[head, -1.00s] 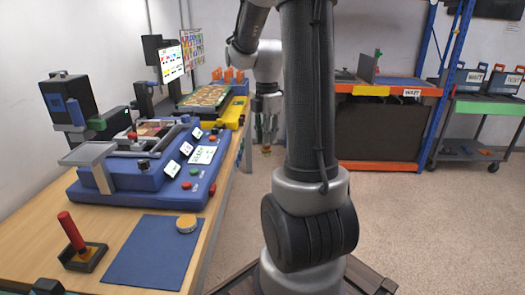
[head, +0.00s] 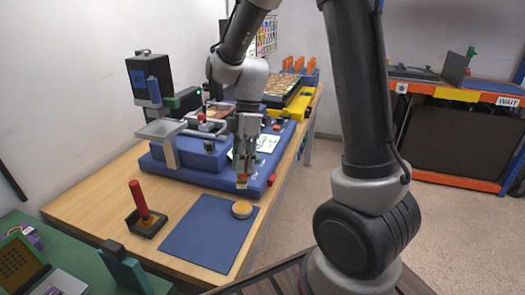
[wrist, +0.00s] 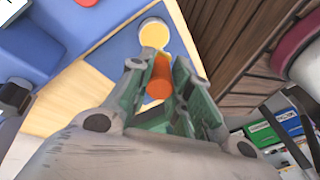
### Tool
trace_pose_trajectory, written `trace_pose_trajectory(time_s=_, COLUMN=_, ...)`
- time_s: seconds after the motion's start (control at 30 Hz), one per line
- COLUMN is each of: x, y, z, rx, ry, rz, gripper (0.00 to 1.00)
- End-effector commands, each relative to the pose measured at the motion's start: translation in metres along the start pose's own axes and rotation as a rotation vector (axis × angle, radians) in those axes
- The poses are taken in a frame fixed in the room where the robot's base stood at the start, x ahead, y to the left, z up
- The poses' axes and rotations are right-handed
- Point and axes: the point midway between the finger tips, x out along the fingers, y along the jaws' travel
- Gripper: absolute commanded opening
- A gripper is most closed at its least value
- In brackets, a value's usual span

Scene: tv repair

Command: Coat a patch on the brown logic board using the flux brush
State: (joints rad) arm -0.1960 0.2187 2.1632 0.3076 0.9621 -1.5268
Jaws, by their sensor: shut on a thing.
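My gripper (head: 243,165) hangs over the right part of the workbench, fingers down. It is shut on an orange-handled piece (wrist: 158,78), which I take for the flux brush; its lower tip shows below the fingers in the head view (head: 241,183). The tip is a little above and behind a round yellow-topped pot (head: 242,209), apparently not touching it. The pot also shows beyond the fingers in the wrist view (wrist: 154,33). A brownish board (head: 213,111) lies in the blue machine, partly hidden. I cannot tell whether it is the brown logic board.
The pot stands on a blue mat (head: 200,238). Left of the mat, a red-handled tool (head: 140,200) stands in a dark holder. The blue machine (head: 180,160) is behind. A patterned board (head: 284,86) lies farther back by a yellow base. A green bench is at lower left.

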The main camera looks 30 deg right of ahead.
Motion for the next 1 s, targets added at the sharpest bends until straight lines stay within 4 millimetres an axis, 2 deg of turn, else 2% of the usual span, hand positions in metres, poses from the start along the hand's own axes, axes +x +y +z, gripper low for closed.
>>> trace_pose_trajectory(time_s=0.17, x=0.004, y=0.001, z=0.002, rx=0.023, ry=0.032, rz=-0.026, gripper=0.0)
trace_pose_trajectory(time_s=0.7, x=0.052, y=0.012, z=0.012, rx=0.02, ry=0.031, rz=-0.026, gripper=0.0)
trace_pose_trajectory(time_s=1.0, x=0.057, y=0.014, z=0.013, rx=0.02, ry=0.031, rz=-0.024, gripper=0.0)
